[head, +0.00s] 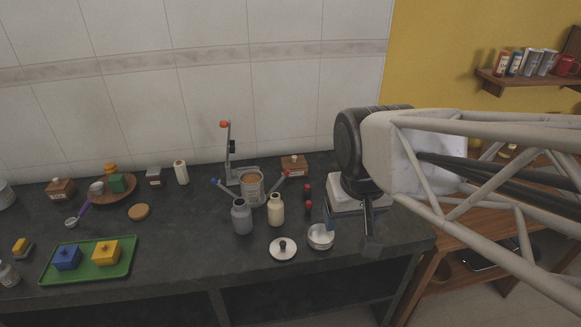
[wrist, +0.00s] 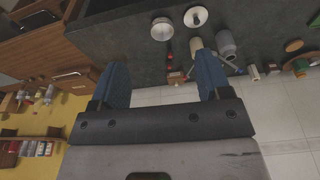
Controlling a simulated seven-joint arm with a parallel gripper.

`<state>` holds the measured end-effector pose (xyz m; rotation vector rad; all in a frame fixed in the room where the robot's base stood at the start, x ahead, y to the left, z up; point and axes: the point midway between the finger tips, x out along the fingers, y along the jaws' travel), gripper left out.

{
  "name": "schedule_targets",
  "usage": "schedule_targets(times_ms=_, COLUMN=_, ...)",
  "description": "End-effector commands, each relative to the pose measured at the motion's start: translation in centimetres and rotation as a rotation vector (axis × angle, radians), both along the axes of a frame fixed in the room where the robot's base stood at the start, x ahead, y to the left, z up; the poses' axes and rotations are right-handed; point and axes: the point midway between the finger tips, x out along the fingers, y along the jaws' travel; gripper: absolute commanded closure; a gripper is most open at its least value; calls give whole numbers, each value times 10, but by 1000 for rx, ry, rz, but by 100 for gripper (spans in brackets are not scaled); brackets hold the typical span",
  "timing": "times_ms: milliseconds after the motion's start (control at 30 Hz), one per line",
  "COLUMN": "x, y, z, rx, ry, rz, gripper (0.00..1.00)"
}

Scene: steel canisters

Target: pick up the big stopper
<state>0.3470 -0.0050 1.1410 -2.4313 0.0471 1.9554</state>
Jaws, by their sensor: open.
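A round steel lid with a black knob (head: 283,248), the likeliest big stopper, lies flat on the dark counter near its front. It also shows at the top of the wrist view (wrist: 196,16). A small open steel canister (head: 320,236) stands just right of it and shows in the wrist view too (wrist: 162,30). A larger steel canister with brown contents (head: 252,190) stands behind. My gripper (head: 370,245) is to the right of the lid, above the counter's right end. In the wrist view its two blue fingers (wrist: 160,72) are wide apart with nothing between them.
A grey bottle (head: 241,218) and a cream bottle (head: 276,212) stand close behind the lid. A device with a tall lever (head: 229,150) rises behind them. A green tray (head: 120,265) with blue and yellow blocks lies at left. The counter between tray and lid is clear.

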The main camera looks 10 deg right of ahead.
Motion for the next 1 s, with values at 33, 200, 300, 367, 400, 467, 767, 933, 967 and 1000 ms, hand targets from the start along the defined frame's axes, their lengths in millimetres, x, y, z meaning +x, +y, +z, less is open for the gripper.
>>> schedule_targets(times_ms=33, x=10, y=0, z=-1, rx=1, ry=8, rz=-5, gripper=29)
schedule_targets(times_ms=200, x=48, y=-2, z=-2, rx=5, ry=26, rz=-23, gripper=29)
schedule_targets(times_ms=300, x=72, y=-3, z=-4, rx=8, ry=37, rz=-34, gripper=29)
schedule_targets(times_ms=367, x=86, y=-4, z=-7, rx=9, ry=45, rz=-42, gripper=29)
schedule_targets(times_ms=400, x=96, y=-4, z=-9, rx=10, ry=49, rz=-46, gripper=29)
schedule_targets(times_ms=467, x=110, y=-5, z=-11, rx=12, ry=54, rz=-53, gripper=29)
schedule_targets(times_ms=767, x=182, y=-10, z=-35, rx=18, ry=89, rz=-88, gripper=29)
schedule_targets(times_ms=933, x=222, y=-13, z=-54, rx=20, ry=107, rz=-108, gripper=29)
schedule_targets(times_ms=967, x=228, y=-14, z=-58, rx=21, ry=111, rz=-111, gripper=29)
schedule_targets(times_ms=1000, x=238, y=-14, z=-63, rx=22, ry=116, rz=-116, gripper=29)
